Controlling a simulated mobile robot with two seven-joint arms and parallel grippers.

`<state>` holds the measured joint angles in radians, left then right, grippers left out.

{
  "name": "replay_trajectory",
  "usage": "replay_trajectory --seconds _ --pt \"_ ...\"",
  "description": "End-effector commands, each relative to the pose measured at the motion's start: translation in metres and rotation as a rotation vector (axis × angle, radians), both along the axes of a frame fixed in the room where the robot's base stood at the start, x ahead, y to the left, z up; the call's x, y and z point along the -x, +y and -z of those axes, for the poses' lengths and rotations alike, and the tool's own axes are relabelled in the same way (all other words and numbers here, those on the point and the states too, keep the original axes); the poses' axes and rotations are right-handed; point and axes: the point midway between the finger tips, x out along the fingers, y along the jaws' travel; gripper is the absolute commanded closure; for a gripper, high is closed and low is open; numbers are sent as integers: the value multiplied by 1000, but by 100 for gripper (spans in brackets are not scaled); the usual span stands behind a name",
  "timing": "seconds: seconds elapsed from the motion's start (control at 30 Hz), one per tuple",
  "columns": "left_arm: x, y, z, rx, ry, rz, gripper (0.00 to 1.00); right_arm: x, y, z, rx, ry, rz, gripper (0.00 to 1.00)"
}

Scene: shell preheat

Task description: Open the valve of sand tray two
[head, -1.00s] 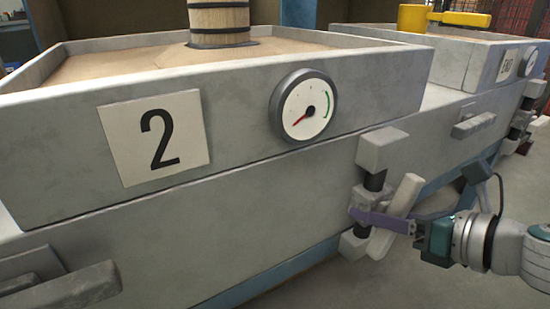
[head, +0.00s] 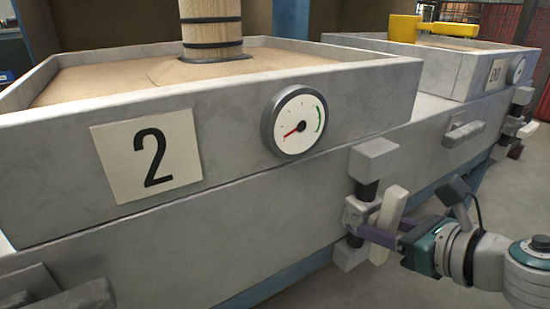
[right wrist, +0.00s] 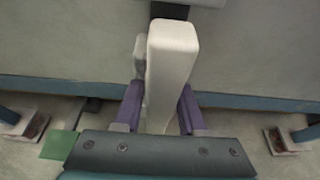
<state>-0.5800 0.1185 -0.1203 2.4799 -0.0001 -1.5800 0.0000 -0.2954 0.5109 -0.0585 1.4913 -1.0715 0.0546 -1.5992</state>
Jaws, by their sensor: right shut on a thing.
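Sand tray two (head: 240,105) is a grey box marked with a 2 plate (head: 147,155), and it holds sand. Its valve (head: 360,212) is on the front face, right of and below the gauge, with a pale bar handle (head: 393,208) in front of a dark stem. My right gripper (head: 383,237) is shut on the handle, its purple fingers around the lower part. In the right wrist view the handle (right wrist: 172,65) stands between the two fingers. The left gripper is not in view.
A round gauge (head: 294,122) on tray two has its red needle pointing lower left. A wooden barrel-like post (head: 212,30) stands in the sand. Another tray (head: 440,72) with a yellow object (head: 404,28) is at the back right. A grey ledge (head: 70,300) juts out at lower left.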

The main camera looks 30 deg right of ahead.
Motion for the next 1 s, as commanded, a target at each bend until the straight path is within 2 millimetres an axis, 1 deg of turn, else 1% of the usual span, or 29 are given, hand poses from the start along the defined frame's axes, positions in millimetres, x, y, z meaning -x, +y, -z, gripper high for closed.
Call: replay_trajectory --seconds 0.13,0.17,0.3,0.57,0.67,0.77,1.0 --pt "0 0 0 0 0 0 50 -1 0 -2 6 -4 -3 100" --pt "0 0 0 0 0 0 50 -1 0 -2 6 -4 -3 57" --pt "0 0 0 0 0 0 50 -1 0 -1 4 -3 -2 41" --pt "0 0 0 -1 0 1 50 0 0 -1 2 -1 -1 40" --pt "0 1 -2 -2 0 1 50 5 0 -3 1 0 0 40" --pt "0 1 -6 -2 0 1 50 17 -1 -8 0 2 -1 40" --pt "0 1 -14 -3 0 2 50 58 -4 -25 -1 2 2 40"
